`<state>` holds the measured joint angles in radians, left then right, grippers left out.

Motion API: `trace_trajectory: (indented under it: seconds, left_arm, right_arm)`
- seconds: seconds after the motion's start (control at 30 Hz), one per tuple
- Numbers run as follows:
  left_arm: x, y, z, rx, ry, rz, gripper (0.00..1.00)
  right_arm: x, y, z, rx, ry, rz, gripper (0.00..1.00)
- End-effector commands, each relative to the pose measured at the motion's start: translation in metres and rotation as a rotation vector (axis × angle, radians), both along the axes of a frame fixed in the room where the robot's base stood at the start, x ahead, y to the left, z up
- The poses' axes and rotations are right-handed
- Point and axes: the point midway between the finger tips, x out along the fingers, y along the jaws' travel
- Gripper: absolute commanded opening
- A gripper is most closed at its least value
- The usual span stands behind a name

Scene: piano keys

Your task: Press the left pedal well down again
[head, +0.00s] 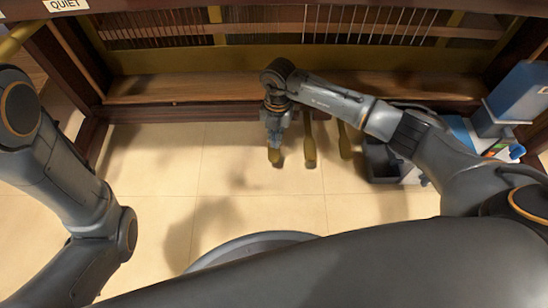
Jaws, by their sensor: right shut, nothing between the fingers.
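Three brass-coloured pedals stick out from under the piano's lower front in the head view. The left pedal (276,158) shows only its rounded front end; the rest is hidden behind my right gripper (274,141). The middle pedal (309,151) and the right pedal (344,142) stand clear to the right. My right gripper points down, shut and empty, over the left pedal. It looks to be at or just above the pedal; I cannot tell whether they touch or how far down the pedal is. Of my left arm only links show, at the left.
The piano's wooden bottom board (180,88) runs across behind the pedals, with strings above it. A dark bin (382,163) and a blue container (519,92) stand at the right. The tiled floor (160,165) is clear left of the pedals.

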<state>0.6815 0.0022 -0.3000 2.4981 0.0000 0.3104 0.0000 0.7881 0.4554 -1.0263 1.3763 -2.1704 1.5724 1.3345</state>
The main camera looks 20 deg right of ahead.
Motion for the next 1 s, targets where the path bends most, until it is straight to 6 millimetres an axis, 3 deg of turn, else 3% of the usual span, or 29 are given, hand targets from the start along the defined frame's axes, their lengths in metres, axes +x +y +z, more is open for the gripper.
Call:
trace_trajectory:
  seconds: [0.03, 0.2, 0.77, 1.0]
  left_arm:
    - [-0.005, 0.000, -0.010, 0.000, -0.014, 0.000, 0.00]
    - [-0.004, 0.000, -0.023, 0.000, -0.011, 0.000, 0.00]
    - [-0.005, 0.000, -0.028, 0.001, -0.013, 0.000, 0.00]
    - [-0.005, 0.000, -0.039, 0.001, -0.013, 0.000, 0.00]
  right_arm:
    - [-0.001, 0.001, -0.013, 0.001, 0.001, 0.000, 0.00]
    - [-0.002, 0.002, -0.027, 0.001, 0.001, 0.000, 0.00]
    - [-0.003, 0.002, -0.031, 0.001, 0.000, 0.000, 0.00]
    - [-0.003, 0.002, -0.054, 0.000, 0.002, -0.001, 0.00]
